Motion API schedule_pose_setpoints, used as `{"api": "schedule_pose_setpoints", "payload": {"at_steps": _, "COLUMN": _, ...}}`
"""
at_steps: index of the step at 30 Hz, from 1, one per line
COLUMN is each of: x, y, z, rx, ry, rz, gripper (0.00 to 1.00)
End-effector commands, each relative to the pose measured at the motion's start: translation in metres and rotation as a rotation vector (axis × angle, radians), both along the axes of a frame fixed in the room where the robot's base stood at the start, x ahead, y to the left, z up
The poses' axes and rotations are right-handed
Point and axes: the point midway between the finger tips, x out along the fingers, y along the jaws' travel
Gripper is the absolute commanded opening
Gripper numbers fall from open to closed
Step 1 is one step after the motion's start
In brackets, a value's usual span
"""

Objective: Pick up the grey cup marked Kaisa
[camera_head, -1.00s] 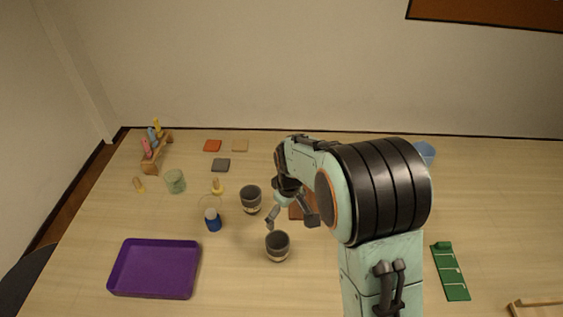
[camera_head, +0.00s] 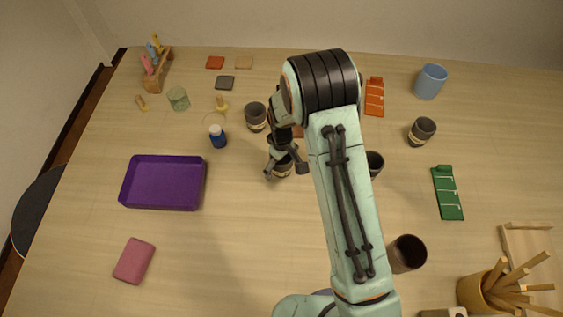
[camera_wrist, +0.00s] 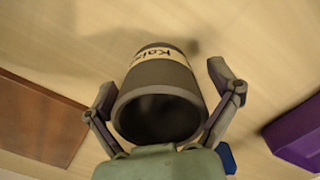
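The grey cup (camera_wrist: 160,85) with a cream label band reading "Kais…", its end cut off, fills the middle of the wrist view, its dark mouth towards the camera. My gripper (camera_wrist: 162,78) is open, with one finger on each side of this cup. A small gap shows at the right finger; whether the left one touches is unclear. In the head view the cup (camera_head: 283,169) stands on the table, partly covered by my gripper (camera_head: 285,163). Other grey cups stand behind it (camera_head: 256,117), at the right (camera_head: 422,131) and partly behind my arm (camera_head: 376,163).
A purple tray (camera_head: 161,204) lies to the left, with a blue-bodied jar (camera_head: 218,139) between it and the cups. A brown flat tile (camera_wrist: 38,120) lies left in the wrist view. A dark cup (camera_head: 407,253) stands near my arm. The table front of the cup is clear.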

Motion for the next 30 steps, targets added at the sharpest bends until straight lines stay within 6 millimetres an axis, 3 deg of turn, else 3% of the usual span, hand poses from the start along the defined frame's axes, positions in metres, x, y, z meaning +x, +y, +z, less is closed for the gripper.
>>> {"api": "schedule_pose_setpoints", "payload": {"at_steps": 1, "x": 0.000, "y": 0.000, "z": 0.000, "rx": 0.000, "ry": 0.000, "rz": 0.000, "gripper": 0.74}}
{"api": "schedule_pose_setpoints", "payload": {"at_steps": 5, "x": 0.000, "y": 0.000, "z": 0.000, "rx": 0.000, "ry": 0.000, "rz": 0.000, "gripper": 0.33}}
{"api": "schedule_pose_setpoints", "payload": {"at_steps": 6, "x": 0.000, "y": 0.000, "z": 0.000, "rx": 0.000, "ry": 0.000, "rz": 0.000, "gripper": 0.30}}
{"api": "schedule_pose_setpoints", "payload": {"at_steps": 20, "x": 0.000, "y": 0.000, "z": 0.006, "rx": 0.001, "ry": -0.002, "rz": 0.000, "gripper": 0.29}}
{"api": "schedule_pose_setpoints", "payload": {"at_steps": 26, "x": 0.000, "y": 0.000, "z": 0.036, "rx": 0.002, "ry": -0.006, "rz": 0.000, "gripper": 0.29}}
{"api": "schedule_pose_setpoints", "payload": {"at_steps": 30, "x": -0.029, "y": -0.010, "z": 0.071, "rx": 0.002, "ry": -0.006, "rz": 0.000, "gripper": 0.29}}
